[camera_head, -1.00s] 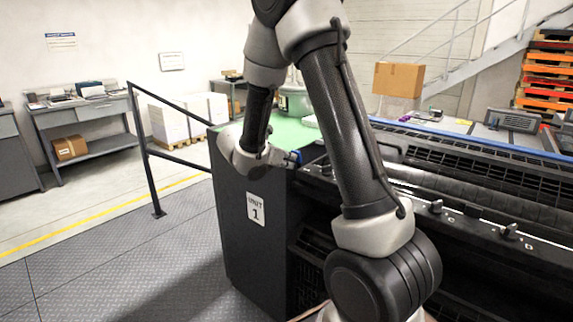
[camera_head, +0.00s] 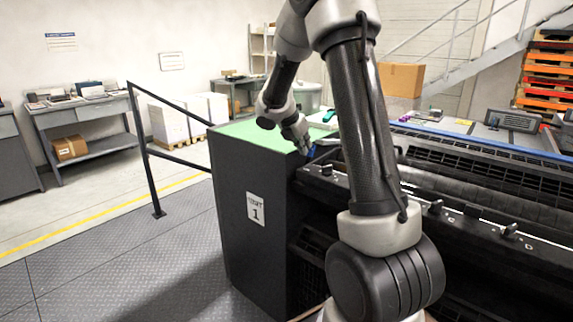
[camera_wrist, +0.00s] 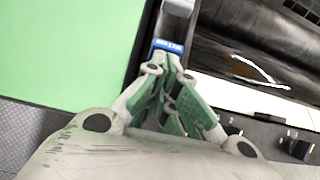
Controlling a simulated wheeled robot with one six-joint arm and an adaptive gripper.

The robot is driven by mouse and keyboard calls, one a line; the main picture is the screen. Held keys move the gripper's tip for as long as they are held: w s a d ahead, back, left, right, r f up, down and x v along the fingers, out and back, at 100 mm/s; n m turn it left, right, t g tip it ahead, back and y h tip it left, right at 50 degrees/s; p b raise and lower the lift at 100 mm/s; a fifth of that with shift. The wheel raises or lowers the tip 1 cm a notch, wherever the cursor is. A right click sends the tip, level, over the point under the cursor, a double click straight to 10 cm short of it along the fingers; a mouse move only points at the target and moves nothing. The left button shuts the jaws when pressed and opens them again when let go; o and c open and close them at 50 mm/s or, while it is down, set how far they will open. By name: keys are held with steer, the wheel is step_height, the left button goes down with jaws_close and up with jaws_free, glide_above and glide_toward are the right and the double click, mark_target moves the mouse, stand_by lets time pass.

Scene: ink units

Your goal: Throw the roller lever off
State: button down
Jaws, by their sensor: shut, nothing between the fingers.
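What looks like the roller lever is a pale grey bar (camera_wrist: 179,8) with a blue, white-lettered end (camera_wrist: 167,45), at the top middle of the wrist view. In the head view a blue bit (camera_head: 310,152) shows beside the gripper at the right edge of the green-topped cabinet; much of the lever is hidden there. My gripper (camera_wrist: 167,64) is shut and empty. Its fingertips are right by the blue end in the wrist view; I cannot tell whether they touch it.
The dark cabinet marked UNIT 1 (camera_head: 235,205) has a flat green top (camera_head: 245,131). Dark rollers and grilles (camera_head: 470,185) run to the right, with small knobs (camera_head: 435,207) along the front rail. A black railing (camera_head: 146,150) stands at left. The floor in front is clear.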

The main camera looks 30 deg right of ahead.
steer(key=shift+w+d, duration=0.1)
steer(key=shift+d, duration=0.2)
steer(key=shift+a, duration=0.1)
stand_by(0.3)
steer(key=v, duration=1.3)
steer(key=shift+r, duration=0.1)
